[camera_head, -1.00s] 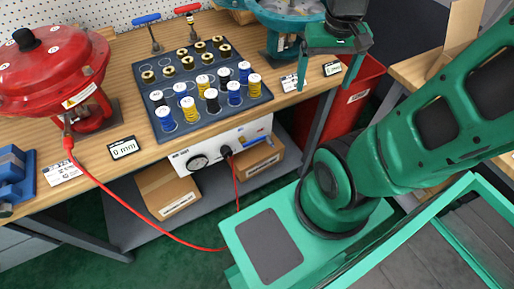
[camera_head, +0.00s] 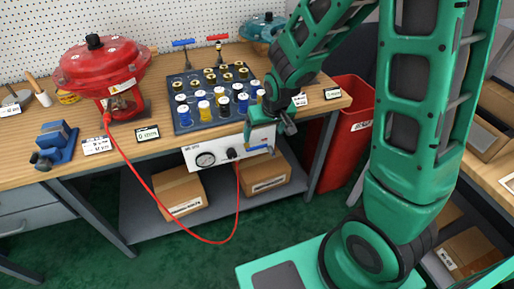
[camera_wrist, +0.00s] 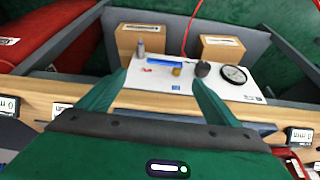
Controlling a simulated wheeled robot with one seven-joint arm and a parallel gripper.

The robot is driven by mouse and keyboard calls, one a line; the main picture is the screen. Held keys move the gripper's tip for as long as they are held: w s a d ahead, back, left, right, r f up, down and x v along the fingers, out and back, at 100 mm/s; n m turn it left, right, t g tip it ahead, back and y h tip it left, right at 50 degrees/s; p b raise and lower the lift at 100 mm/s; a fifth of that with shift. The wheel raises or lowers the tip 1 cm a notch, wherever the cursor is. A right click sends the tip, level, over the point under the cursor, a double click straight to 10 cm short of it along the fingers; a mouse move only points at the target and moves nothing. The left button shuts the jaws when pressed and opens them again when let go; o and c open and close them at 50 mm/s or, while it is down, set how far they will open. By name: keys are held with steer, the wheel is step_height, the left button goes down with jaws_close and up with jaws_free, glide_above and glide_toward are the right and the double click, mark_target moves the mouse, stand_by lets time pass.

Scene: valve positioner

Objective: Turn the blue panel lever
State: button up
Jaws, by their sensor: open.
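The blue panel lever (camera_head: 258,149) lies roughly level on the right part of the white panel box (camera_head: 214,152) under the workbench's front edge. In the wrist view, which looks upside down, the blue lever (camera_wrist: 172,63) shows on the white panel face between and ahead of the fingers. My gripper (camera_head: 280,132) is just above and right of the lever in the head view. Its two fingers (camera_wrist: 160,88) are spread wide and empty, apart from the lever. A small brass part (camera_wrist: 177,72) shows beside the lever.
A gauge (camera_head: 205,160) and a dark hose fitting (camera_head: 232,154) sit left of the lever. A red hose (camera_head: 150,190) hangs in front of the bench. Cardboard boxes (camera_head: 180,193) stand below, a red bin (camera_head: 350,140) right. The bench edge overhangs the panel.

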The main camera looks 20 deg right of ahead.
steer(key=shift+a+x, duration=0.2)
steer(key=shift+x, duration=1.45)
steer(key=shift+a+x, duration=0.15)
steer(key=shift+x, duration=1.45)
steer(key=shift+a+x, duration=0.2)
steer(key=shift+x, duration=1.45)
